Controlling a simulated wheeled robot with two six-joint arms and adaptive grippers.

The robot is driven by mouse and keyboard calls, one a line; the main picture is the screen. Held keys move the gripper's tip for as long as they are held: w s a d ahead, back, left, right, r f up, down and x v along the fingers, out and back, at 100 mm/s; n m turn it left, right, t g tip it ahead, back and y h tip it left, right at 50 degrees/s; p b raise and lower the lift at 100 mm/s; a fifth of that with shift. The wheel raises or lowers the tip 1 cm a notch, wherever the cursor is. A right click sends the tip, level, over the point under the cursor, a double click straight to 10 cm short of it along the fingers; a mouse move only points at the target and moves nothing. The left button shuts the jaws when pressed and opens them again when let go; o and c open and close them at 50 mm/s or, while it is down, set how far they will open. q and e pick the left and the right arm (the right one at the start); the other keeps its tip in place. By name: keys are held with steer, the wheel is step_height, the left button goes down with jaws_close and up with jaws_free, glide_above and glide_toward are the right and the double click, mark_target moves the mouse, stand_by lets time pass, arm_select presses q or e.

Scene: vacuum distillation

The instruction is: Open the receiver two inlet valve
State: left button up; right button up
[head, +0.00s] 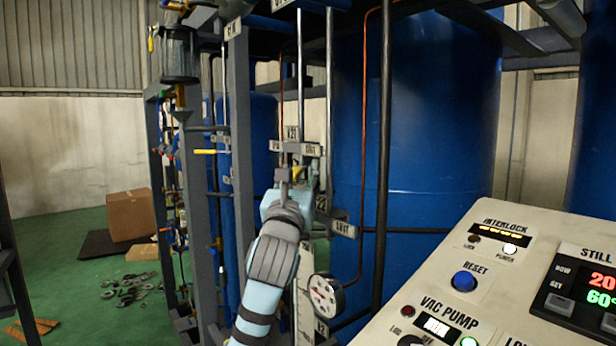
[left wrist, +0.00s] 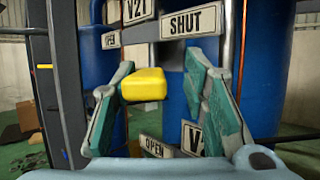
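A valve handle with a yellow grip (left wrist: 145,84) shows in the left wrist view, its end toward the camera. My left gripper (left wrist: 160,72) is open, with one finger on each side of the grip. The grip is close to the left finger, and a gap separates it from the right finger. I cannot tell whether it touches. A SHUT plate (left wrist: 195,22) and a V21 plate (left wrist: 136,10) are above; an OPEN plate (left wrist: 154,147) is below. My right gripper is out of view.
A pressure gauge (head: 326,296) is right of my left arm. The control panel (head: 450,265) fills the lower right. Blue tanks (head: 420,120) stand behind the pipes. A grey post (head: 240,150) is just left of the gripper. A cardboard box (head: 131,214) lies on the floor.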

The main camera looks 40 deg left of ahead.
arm_select(q)
steer(key=shift+w+a+r, duration=0.15)
steer(key=shift+r, duration=0.05)
steer(key=shift+s+r, duration=0.35)
steer(key=shift+s, duration=0.4)
steer(key=shift+s+r, duration=0.1)
steer(key=shift+s, duration=0.15)
steer(key=shift+c, duration=0.6)
steer(key=c, duration=0.3)
steer(key=shift+w, duration=0.2)
jaws_close()
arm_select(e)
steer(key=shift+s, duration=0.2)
